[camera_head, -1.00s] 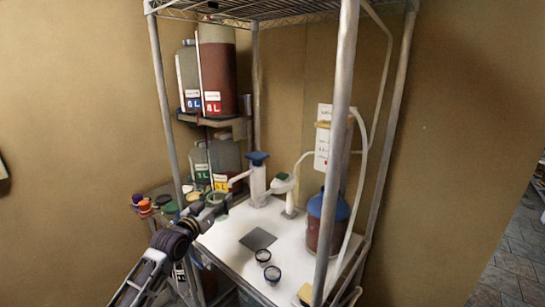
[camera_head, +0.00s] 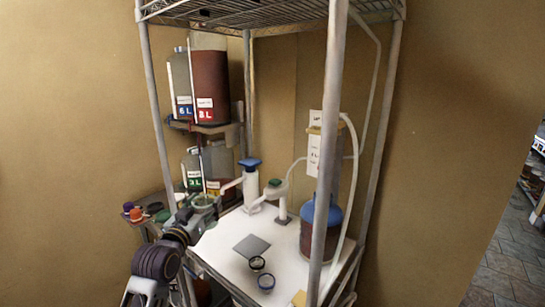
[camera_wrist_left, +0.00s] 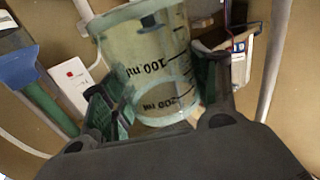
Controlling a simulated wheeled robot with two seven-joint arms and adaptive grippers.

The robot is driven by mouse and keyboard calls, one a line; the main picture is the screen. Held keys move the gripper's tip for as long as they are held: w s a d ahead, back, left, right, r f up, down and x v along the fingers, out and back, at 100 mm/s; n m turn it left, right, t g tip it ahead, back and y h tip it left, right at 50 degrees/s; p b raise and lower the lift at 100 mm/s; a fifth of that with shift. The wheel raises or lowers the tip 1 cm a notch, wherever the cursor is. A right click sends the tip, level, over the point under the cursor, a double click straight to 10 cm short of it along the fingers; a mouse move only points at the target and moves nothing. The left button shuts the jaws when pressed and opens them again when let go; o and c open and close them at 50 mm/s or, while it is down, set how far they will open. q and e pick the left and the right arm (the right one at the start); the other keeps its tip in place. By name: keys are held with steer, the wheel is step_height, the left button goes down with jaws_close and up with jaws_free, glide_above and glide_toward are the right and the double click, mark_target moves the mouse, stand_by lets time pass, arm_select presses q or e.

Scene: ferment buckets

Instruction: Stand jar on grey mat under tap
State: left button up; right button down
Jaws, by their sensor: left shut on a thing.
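My left gripper (camera_head: 197,213) is shut on a clear jar (camera_head: 203,203) near the shelf's left front post. In the left wrist view the jar (camera_wrist_left: 150,60) sits between the two green finger pads and shows 100 ml and 200 ml marks. The grey mat (camera_head: 252,246) lies bare on the white table, to the right of my left gripper and apart from it. Behind the mat stand a white dispenser with a blue top (camera_head: 250,183) and one with a green top (camera_head: 276,197), each with a spout. My right gripper is out of view.
A blue-topped jug (camera_head: 320,238) stands at the right. Metal posts (camera_head: 325,150) frame the table. A side stand with coloured lids (camera_head: 137,215) is at the left.

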arm_select(q)
steer(key=s+f+y, duration=0.1)
steer(key=s+f, duration=0.4)
steer(key=f, duration=0.4)
steer(key=s+a+f+n+y, duration=0.1)
steer(key=s+f, duration=0.4)
steer(key=f, duration=0.4)
steer(key=s+f+n+y, duration=0.1)
steer(key=s+f, duration=0.4)
steer(key=f, duration=0.5)
steer(key=shift+s+a, duration=0.3)
steer(key=shift+f, duration=0.1)
steer(key=shift+d, duration=0.1)
